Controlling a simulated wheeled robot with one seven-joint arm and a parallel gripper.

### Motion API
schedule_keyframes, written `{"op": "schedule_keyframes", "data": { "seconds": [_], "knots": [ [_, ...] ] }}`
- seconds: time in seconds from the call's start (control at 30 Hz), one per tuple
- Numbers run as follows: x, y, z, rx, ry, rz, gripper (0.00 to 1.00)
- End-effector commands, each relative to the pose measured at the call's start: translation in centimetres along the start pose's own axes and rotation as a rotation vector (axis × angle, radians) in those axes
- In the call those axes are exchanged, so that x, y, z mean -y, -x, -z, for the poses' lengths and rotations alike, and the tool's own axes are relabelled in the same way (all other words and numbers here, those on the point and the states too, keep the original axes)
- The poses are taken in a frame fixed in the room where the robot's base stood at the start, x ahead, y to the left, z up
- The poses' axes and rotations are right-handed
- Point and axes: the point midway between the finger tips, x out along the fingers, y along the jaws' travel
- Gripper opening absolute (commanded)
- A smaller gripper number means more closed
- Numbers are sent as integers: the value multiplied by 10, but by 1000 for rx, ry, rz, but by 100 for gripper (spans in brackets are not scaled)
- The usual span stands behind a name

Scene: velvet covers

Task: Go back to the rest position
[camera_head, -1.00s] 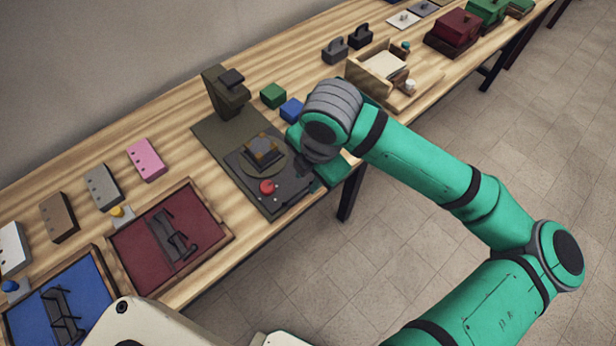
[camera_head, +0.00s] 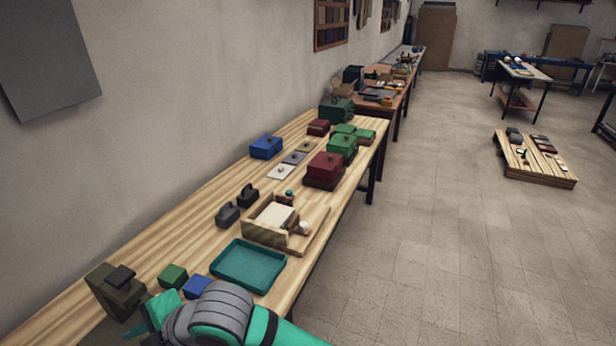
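The end of my green and grey arm shows at the bottom edge, over the near part of the long wooden table (camera_head: 180,240). My gripper (camera_head: 160,315) is only partly in view, a teal piece left of the grey wrist. Its fingertips are not clear, so I cannot tell if it is open or shut. It is beside the dark olive press-like stand (camera_head: 118,290), near a green block (camera_head: 173,276) and a blue block (camera_head: 197,287). No held object is visible.
A teal tray (camera_head: 248,266) lies just beyond the wrist. Further along are a wooden box with a pale pad (camera_head: 273,216), two dark blocks, a dark red box (camera_head: 324,168) and green boxes (camera_head: 342,147). Open tiled floor (camera_head: 430,240) lies right of the table.

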Motion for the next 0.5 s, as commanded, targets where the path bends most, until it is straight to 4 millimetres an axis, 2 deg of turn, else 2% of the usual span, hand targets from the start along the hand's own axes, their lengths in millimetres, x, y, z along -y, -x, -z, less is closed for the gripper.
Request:
{"op": "schedule_keyframes", "data": {
  "seconds": [0.1,0.23,0.37,0.5],
  "knots": [
    [-28,-3,16,-84,-107,-149,28],
    [-55,1,25,-162,-227,-300,28],
    [-77,9,26,-233,-356,-444,28],
    [-92,20,18,-298,-500,-590,28]
  ]
}}
